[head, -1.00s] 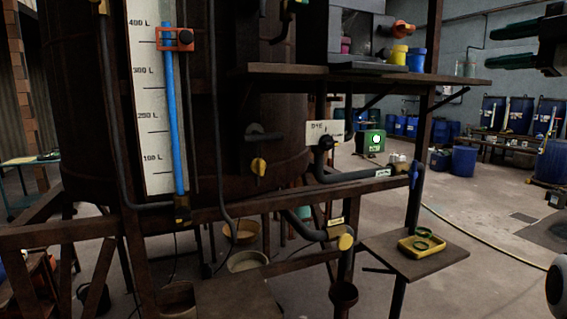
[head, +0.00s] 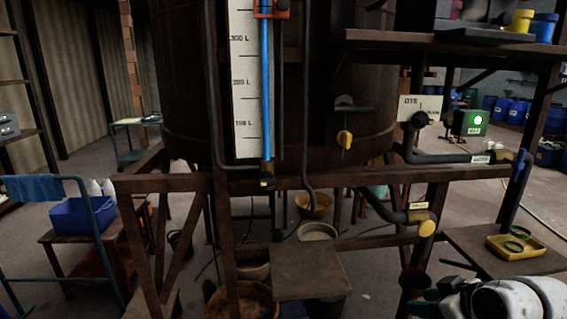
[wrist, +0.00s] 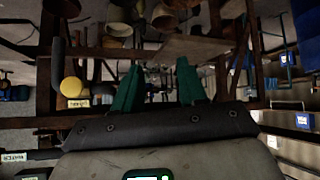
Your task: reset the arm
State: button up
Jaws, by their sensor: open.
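My gripper (head: 426,302) shows at the lower right of the head view, at the end of my white arm, its green fingertips pointing left. In the wrist view its two green fingers (wrist: 158,88) stand well apart with nothing between them, so it is open and empty. The wrist picture is upside down. In the head view the gripper appears below the yellow-ended pipe valve (head: 427,228) and left of the yellow tray (head: 512,246). How far it is from the frame beams I cannot tell.
A large dark vat (head: 190,100) stands on a timber frame (head: 150,184), with a scale board (head: 244,90) and pipes in front. Buckets (head: 318,231) sit underneath. A small platform (head: 310,270) juts forward. A blue crate (head: 80,216) stands on a bench at left. Floor is open at far right.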

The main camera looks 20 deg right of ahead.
jog(key=s+a+f+m+g, duration=0.1)
jog(key=s+a+f+g, duration=0.1)
jog(key=s+a+f, duration=0.4)
jog(key=s+a+f+g, duration=0.2)
jog(key=s+a+f, duration=0.15)
jog(key=f, duration=0.35)
jog(key=s+a+f+g, duration=0.2)
jog(key=s+f, duration=0.2)
jog(key=s, duration=0.3)
jog(key=s+a+f+m+g, duration=0.1)
jog(key=s+a+f+g, duration=0.1)
jog(key=s, duration=0.5)
notch_tip(320, 180, down, 3)
jog(key=shift+s+a+r+m+h, duration=0.2)
jog(key=shift+s+a+m+h, duration=0.15)
jog(key=shift+a, duration=0.25)
